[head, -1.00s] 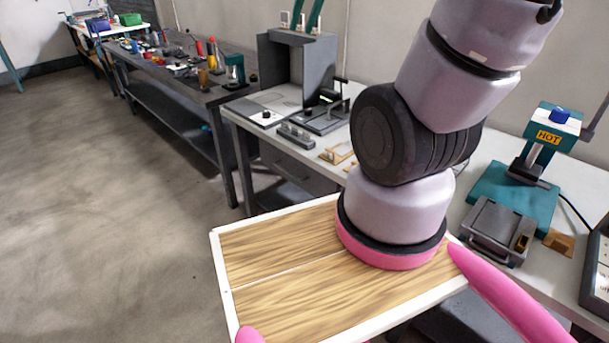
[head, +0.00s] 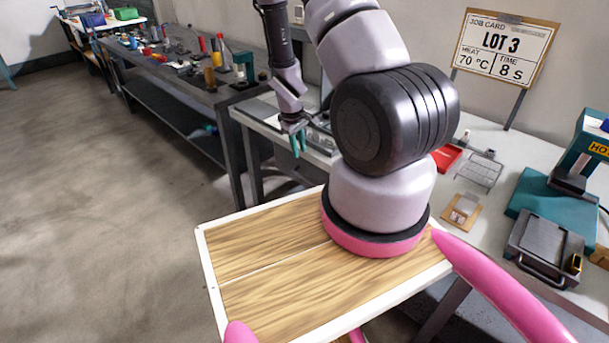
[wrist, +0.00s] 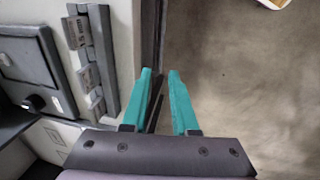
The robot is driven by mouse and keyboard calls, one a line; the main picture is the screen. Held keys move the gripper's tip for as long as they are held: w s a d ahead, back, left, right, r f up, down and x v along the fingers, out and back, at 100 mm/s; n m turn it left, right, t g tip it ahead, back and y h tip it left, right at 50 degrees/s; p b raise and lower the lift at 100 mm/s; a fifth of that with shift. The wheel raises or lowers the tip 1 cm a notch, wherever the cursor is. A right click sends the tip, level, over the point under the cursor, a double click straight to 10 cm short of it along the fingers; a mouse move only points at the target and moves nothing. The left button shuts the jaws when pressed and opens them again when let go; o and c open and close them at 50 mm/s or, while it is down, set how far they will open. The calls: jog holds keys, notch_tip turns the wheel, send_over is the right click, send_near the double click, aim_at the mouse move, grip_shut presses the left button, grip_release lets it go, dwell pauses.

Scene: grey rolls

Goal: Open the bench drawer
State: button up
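The workbench (head: 535,155) has a pale top. My gripper (head: 298,143) has teal fingers that point down near the bench's front edge, toward its left end. In the wrist view my gripper (wrist: 160,72) is open, with a gap between the fingertips and nothing held. There the bench top lies to the left of the fingers and bare floor to the right. The drawer front below the bench top cannot be made out clearly now; my arm and gripper cover part of that area. No handle is clearly visible.
My arm blocks the middle of the bench. A grey block with labelled tabs (wrist: 88,60) sits near the bench edge by my fingers. A teal hot press (head: 545,205), a red tray (head: 446,157) and a job card (head: 505,45) are on the right. The floor (head: 90,200) at left is clear.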

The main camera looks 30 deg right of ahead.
aim_at(305, 179)
jog(key=f, duration=0.4)
jog(key=d+f, duration=0.1)
jog(key=f, duration=0.3)
jog(key=d+f, duration=0.1)
jog(key=f, duration=0.3)
jog(key=shift+d+f, duration=0.15)
grip_shut()
dwell(1.1)
